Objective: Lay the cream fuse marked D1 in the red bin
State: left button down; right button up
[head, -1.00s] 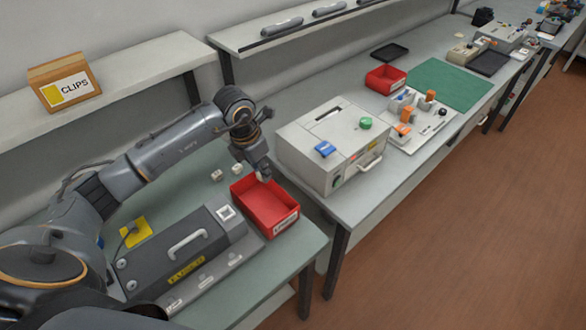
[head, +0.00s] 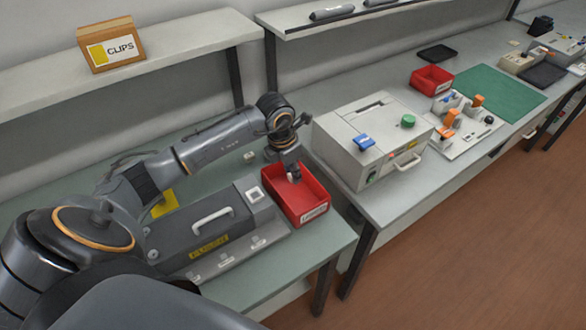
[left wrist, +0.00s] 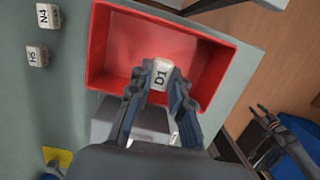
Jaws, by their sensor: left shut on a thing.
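The cream fuse marked D1 (left wrist: 161,74) is held between the fingertips of my left gripper (left wrist: 159,91), its D1 label facing the wrist camera. In the head view my left gripper (head: 292,176) points down over the back part of the red bin (head: 316,213), with a pale bit of the fuse at its tips. The red bin (left wrist: 98,45) fills the upper middle of the left wrist view, and its visible floor looks empty. I cannot tell whether the fuse touches the floor. A dark gripper, seemingly my right (left wrist: 270,122), shows at the right; its opening is unclear.
Cream fuses marked N4 (left wrist: 48,16) and H5 (left wrist: 37,56) lie on the table beside the bin. A dark grey unit with a handle (head: 212,216) stands left of the bin. A light grey machine (head: 365,145) stands right, on another table. A second red bin (head: 432,80) is farther back.

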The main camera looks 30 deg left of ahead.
jog(key=shift+a, duration=0.2)
pick_arm(q)
jog(key=c, duration=1.2)
grip_release()
jog(key=shift+d, duration=0.1)
jog(key=shift+o, duration=0.3)
jog(key=shift+r, duration=0.35)
notch_tip(320, 180, up, 11)
jog(key=s+a, duration=0.1)
jog(key=s, duration=0.1)
pick_arm(e)
jog(key=shift+a, duration=0.3)
pick_arm(q)
jog(key=shift+s, duration=0.1)
pick_arm(e)
jog(key=shift+s, duration=0.1)
